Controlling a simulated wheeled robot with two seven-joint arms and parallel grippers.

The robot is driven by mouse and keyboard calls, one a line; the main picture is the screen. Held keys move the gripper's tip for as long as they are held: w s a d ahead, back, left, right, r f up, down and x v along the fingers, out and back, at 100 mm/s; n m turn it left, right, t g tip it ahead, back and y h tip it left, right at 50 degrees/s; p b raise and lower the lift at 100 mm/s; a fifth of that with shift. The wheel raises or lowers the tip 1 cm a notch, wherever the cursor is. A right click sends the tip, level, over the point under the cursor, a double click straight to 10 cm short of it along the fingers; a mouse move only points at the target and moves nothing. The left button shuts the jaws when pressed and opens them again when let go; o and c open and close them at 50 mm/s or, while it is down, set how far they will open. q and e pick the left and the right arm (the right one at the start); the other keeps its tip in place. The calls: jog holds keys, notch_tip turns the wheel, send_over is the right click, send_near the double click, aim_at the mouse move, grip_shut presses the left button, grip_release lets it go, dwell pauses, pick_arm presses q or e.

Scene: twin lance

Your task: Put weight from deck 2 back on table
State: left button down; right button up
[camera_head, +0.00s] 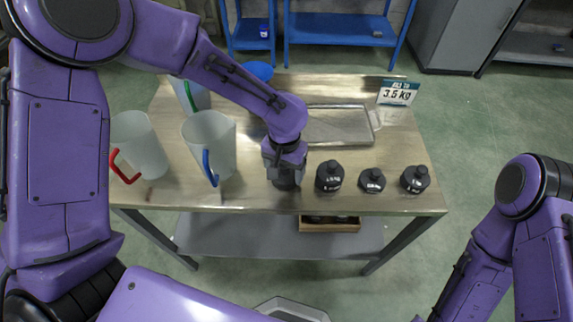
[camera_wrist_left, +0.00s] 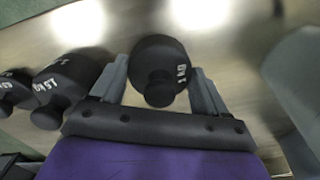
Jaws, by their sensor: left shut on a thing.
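My left gripper (camera_head: 286,172) points down over the front middle of the metal table (camera_head: 245,192). It is shut on a black weight (camera_head: 287,184) with a round knob and white lettering. In the left wrist view the held weight (camera_wrist_left: 160,62) sits between the two grey fingers, over the tabletop. I cannot tell whether its base touches the table. Three similar black weights, left (camera_head: 329,177), middle (camera_head: 372,181) and right (camera_head: 415,180), stand in a row to its right. My right arm shows at the right edge, but its gripper is out of view.
Pale jugs with a red handle (camera_head: 140,145), a blue handle (camera_head: 209,143) and a green handle (camera_head: 190,95) stand at the left. A shallow metal tray (camera_head: 340,124) lies behind the weights, near a 3.5 kg sign (camera_head: 397,93). A wooden box (camera_head: 330,226) is on the lower shelf.

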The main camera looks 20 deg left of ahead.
pick_arm(q)
grip_release()
jog(key=shift+f, duration=0.1)
notch_tip(320, 180, up, 12)
jog(key=shift+r+p, duration=0.2)
jog(key=shift+p, duration=0.35)
jog(key=shift+d, duration=0.1)
